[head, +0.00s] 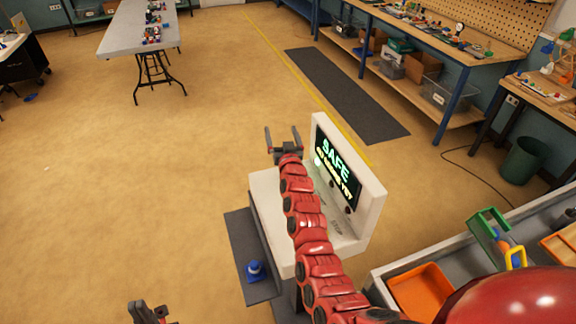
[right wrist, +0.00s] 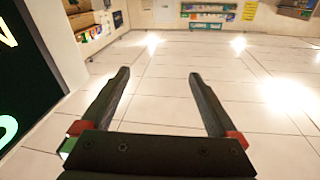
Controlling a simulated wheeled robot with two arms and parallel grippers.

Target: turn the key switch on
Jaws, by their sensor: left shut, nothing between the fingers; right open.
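A white console (head: 372,205) with a black screen (head: 349,177) on its upright panel stands in the middle of the head view. The screen reads SAFE in green, with smaller yellow text below. Small dark round parts show along the panel's lower edge; I cannot tell which is the key switch. My right arm crosses and hides part of the console. My right gripper (head: 283,132) is open and empty, just beyond the console's far left end. In the right wrist view its fingers (right wrist: 160,80) are spread. My left gripper (head: 148,312) is shut and empty at the bottom edge, left of the console.
A bench with an orange bin (head: 424,292) is at the lower right. Workbenches (head: 455,50) line the right wall. The floor (head: 130,190) to the left is clear.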

